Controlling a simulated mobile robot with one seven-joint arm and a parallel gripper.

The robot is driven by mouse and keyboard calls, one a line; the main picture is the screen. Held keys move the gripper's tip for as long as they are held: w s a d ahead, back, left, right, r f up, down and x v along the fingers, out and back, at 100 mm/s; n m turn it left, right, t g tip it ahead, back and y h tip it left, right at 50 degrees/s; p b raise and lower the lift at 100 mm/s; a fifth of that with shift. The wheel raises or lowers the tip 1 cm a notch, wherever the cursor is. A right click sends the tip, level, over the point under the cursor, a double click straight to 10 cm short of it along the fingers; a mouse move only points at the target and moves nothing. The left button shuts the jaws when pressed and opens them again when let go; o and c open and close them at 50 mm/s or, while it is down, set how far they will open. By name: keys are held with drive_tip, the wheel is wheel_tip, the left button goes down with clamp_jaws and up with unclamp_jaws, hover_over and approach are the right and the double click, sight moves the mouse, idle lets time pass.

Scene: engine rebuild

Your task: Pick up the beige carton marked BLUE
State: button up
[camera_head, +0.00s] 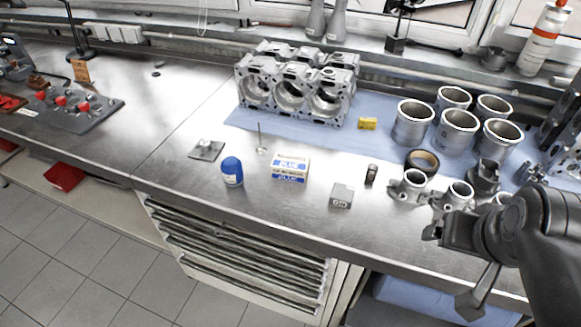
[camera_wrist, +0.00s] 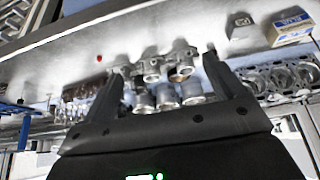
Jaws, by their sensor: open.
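The beige carton marked BLUE (camera_head: 290,168) stands on the steel workbench (camera_head: 210,115), with blue print and a blue band on its sides. It also shows at the upper right of the wrist view (camera_wrist: 290,28). My gripper (camera_head: 452,264) is at the right of the head view, in front of the bench edge and well to the right of the carton. In the wrist view its two fingers (camera_wrist: 163,68) are spread with nothing held between them.
A blue-capped jar (camera_head: 232,172) stands left of the carton, and a small grey block (camera_head: 341,196) to its right. A thin upright rod (camera_head: 260,138) is behind left. An engine block (camera_head: 295,88), yellow box (camera_head: 367,124) and several cylinder liners (camera_head: 413,124) stand farther back.

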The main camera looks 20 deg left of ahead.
drive_tip(key=shift+o, duration=1.2)
